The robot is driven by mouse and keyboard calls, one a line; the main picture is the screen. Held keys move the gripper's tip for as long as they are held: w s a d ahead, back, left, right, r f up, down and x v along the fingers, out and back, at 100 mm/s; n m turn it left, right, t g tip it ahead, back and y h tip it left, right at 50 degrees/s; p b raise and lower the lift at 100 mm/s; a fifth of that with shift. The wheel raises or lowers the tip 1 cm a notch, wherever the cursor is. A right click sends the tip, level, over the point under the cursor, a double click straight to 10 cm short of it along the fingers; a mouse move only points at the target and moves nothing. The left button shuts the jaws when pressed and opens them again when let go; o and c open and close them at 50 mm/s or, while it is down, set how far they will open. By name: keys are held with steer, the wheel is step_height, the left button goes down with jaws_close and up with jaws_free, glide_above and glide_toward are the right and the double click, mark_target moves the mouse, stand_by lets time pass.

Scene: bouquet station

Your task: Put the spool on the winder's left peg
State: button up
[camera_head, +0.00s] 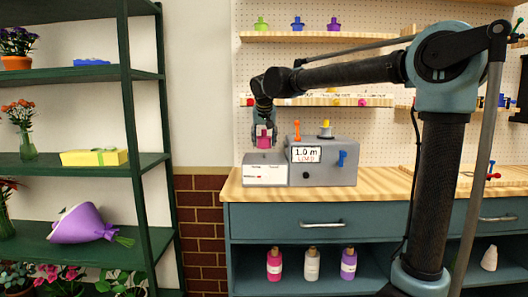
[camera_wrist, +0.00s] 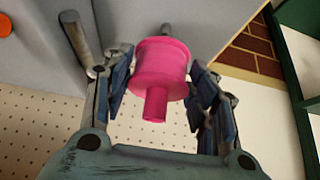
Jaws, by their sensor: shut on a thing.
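My gripper (camera_head: 264,138) points down above the left, lower part of the grey winder (camera_head: 325,175) and is shut on the pink spool (camera_head: 264,142). In the wrist view the spool (camera_wrist: 160,65) sits between the two fingers, with its pink stem toward the camera. A grey peg tip (camera_wrist: 166,29) shows just beyond the spool's far end; I cannot tell whether it enters the spool. The left peg is not clear in the head view, hidden by the gripper and spool.
A green shelf (camera_head: 145,120) with flowers stands at left. A pegboard shelf (camera_head: 320,101) is behind.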

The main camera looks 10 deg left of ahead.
steer(key=shift+f, duration=2.05)
steer(key=o, duration=1.1)
steer(key=shift+f, duration=0.1)
steer(key=v, duration=1.2)
